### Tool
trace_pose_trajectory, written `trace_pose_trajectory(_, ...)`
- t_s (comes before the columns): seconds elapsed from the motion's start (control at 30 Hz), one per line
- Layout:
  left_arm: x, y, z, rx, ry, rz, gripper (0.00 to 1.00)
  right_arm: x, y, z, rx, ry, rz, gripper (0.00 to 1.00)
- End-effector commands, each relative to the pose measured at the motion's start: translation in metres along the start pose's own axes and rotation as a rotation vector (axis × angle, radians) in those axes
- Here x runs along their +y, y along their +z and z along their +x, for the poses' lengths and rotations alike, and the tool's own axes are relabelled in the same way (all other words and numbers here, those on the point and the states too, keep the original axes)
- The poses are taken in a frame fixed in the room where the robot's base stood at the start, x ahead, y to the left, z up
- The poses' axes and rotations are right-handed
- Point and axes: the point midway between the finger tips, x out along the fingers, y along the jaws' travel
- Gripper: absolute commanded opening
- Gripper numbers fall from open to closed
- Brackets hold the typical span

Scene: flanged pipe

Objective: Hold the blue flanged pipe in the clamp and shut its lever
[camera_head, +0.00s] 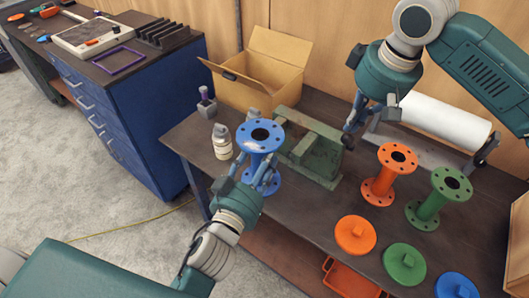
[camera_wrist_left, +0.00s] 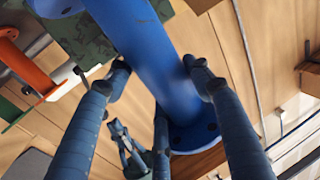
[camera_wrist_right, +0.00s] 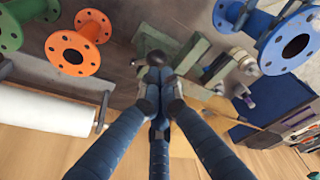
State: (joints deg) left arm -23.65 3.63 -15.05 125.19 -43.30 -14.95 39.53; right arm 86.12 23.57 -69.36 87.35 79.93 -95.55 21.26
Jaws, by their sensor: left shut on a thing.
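The blue flanged pipe (camera_head: 261,137) is held roughly upright by my left gripper (camera_head: 262,178), at the left end of the clamp. In the left wrist view the fingers press on both sides of its blue tube (camera_wrist_left: 150,55). In the right wrist view the pipe (camera_wrist_right: 268,38) appears apart from the clamp (camera_wrist_right: 190,62). The green clamp (camera_head: 316,155) stands on the table. The lever's dark ball knob (camera_head: 347,141) is at its right end. My right gripper (camera_wrist_right: 160,80) has its fingertips close together just by the knob (camera_wrist_right: 155,58); contact is unclear.
Orange (camera_head: 385,178) and green (camera_head: 432,203) flanged pipes stand right of the clamp, with several coloured discs in front. A white roll (camera_head: 440,120) lies behind them. An open cardboard box (camera_head: 262,75), a bottle (camera_head: 222,141) and a small grey holder (camera_head: 206,104) stand at the back left.

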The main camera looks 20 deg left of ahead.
Motion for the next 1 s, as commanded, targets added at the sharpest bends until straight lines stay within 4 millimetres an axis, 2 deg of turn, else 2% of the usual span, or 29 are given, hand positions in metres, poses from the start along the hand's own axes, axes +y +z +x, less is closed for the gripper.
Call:
trace_pose_trajectory(0.57,0.0,-0.003,0.001,0.007,0.001,0.0,0.01,0.0,0.0,0.0,0.0,0.0,0.0,0.0)
trace_pose_trajectory(1.0,0.004,-0.004,0.015,0.007,0.001,-0.002,0.01,0.0,0.0,0.0,0.0,0.0,0.0,0.0)
